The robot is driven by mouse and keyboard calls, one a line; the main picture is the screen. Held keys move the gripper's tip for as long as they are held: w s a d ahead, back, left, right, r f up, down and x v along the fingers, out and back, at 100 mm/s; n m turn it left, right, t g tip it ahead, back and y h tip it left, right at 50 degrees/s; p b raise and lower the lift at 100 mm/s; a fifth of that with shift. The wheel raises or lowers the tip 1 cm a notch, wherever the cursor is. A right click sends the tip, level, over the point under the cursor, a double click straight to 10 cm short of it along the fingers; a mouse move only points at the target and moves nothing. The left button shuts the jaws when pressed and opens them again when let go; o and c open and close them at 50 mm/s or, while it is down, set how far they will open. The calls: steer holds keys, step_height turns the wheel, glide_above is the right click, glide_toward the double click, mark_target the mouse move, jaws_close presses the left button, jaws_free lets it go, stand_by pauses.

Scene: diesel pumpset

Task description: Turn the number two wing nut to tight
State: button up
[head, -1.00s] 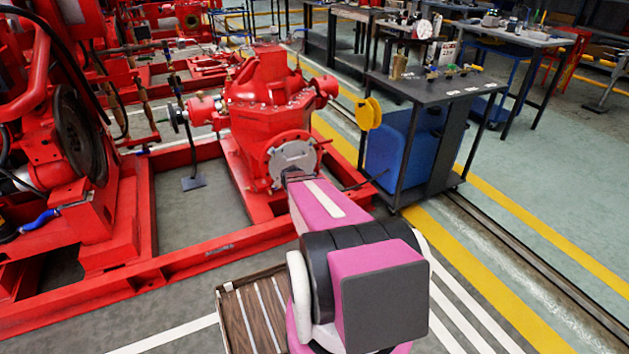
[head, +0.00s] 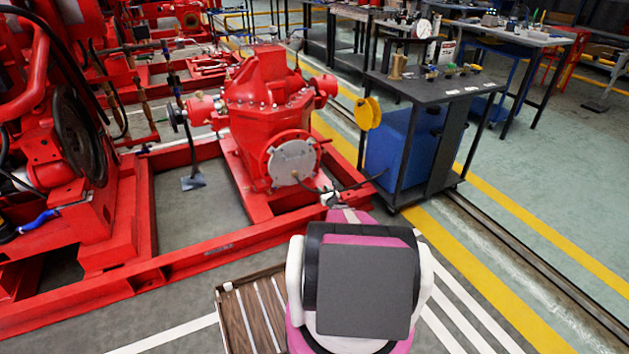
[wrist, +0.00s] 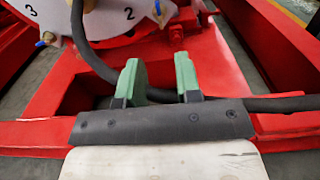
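The grey round cover (head: 293,162) is on the front of the red pump. In the wrist view, part of the cover (wrist: 112,24) shows at the top with the numbers 3 and 2. A small brass-coloured fitting (wrist: 158,12), apparently the number two wing nut, sits just right of the 2 at the top edge; its wings are not clear.
A black hose (wrist: 90,50) runs down past the cover and behind my fingers to the right. The red base frame (wrist: 35,134) lies under the gripper. Another fitting with a blue part (wrist: 44,39) is near the 3. A dark workbench (head: 435,88) stands to the right.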

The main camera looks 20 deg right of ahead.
mark_target(313, 176)
steer(key=w, duration=1)
steer(key=shift+w+a, duration=0.15)
steer(key=shift+w, duration=0.15)
jaws_close()
